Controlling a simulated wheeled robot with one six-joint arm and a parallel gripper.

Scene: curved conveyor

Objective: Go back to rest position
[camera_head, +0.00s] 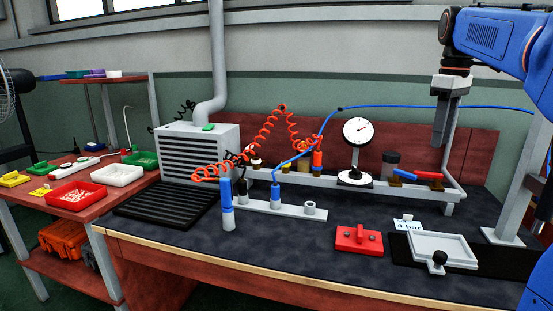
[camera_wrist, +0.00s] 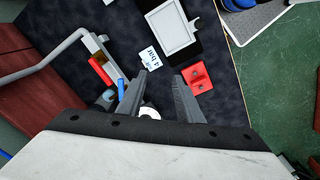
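My gripper (camera_head: 439,143) hangs pointing down above the back right of the workbench in the head view, clear of the things below. In the wrist view its two fingers (camera_wrist: 159,82) stand apart, with only the dark bench top and a round white thing showing between them. The red block with two dark knobs (camera_head: 359,239) lies on the bench, also in the wrist view (camera_wrist: 197,78). The "4 bar" card (camera_head: 408,225) lies beside a grey tray (camera_head: 443,248).
A round gauge (camera_head: 358,132) stands near the back rail. A grey rail (camera_head: 278,208) holds blue tools, with coiled red and blue hoses above. A vented grey box (camera_head: 199,152) is at the left. Coloured trays lie on the left side table (camera_head: 64,208). The front bench strip is clear.

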